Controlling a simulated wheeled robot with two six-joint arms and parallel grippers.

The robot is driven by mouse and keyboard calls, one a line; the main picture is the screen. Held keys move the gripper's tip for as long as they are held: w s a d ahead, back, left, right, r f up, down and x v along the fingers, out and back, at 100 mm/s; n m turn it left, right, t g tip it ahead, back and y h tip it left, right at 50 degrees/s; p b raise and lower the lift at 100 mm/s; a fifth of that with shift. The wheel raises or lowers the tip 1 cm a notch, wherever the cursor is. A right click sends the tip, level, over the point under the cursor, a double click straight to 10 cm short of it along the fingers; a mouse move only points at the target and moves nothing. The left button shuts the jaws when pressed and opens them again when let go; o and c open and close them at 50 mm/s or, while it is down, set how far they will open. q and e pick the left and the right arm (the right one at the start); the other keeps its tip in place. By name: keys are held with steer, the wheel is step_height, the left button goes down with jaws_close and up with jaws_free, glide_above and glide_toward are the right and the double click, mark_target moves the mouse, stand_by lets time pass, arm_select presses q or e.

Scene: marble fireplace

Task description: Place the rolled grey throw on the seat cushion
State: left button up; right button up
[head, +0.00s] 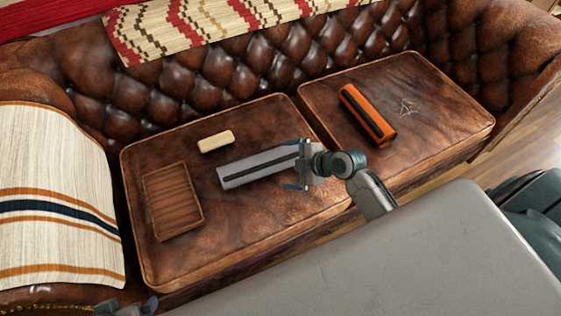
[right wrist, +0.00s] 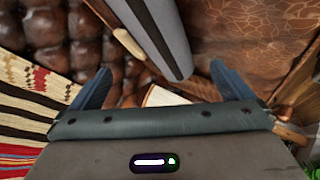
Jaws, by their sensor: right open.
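The rolled grey throw (head: 252,169), with a dark lengthwise stripe, appears to lie on the left seat cushion (head: 240,248) of a brown leather sofa. My right gripper (head: 301,164) is open at the throw's right end, its fingers on either side of the roll. In the right wrist view, the throw (right wrist: 158,35) comes down from the top and ends between the spread fingers (right wrist: 165,78), with gaps on both sides. I cannot tell whether a finger touches it. Only small tips of my left gripper (head: 127,308) show at the bottom left edge.
A ribbed wooden tray (head: 172,200) and a cream block (head: 215,141) lie on the left cushion. An orange roll (head: 368,114) lies on the right cushion (head: 440,125). Striped blankets cover the left arm (head: 55,190) and backrest (head: 200,25). The left cushion's front is clear.

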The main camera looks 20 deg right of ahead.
steer(key=s+d+r+m+g+h, duration=0.1)
steer(key=s+m+h, duration=0.2)
steer(key=s+m, duration=0.4)
steer(key=s+d+r+m+g+h, duration=0.2)
steer(key=s+m, duration=0.6)
steer(key=s, duration=0.6)
steer(key=shift+s+g+h, duration=0.2)
steer(key=shift+g+h, duration=0.1)
steer(key=shift+h, duration=0.6)
steer(key=shift+d+m, duration=0.1)
steer(key=shift+m, duration=0.2)
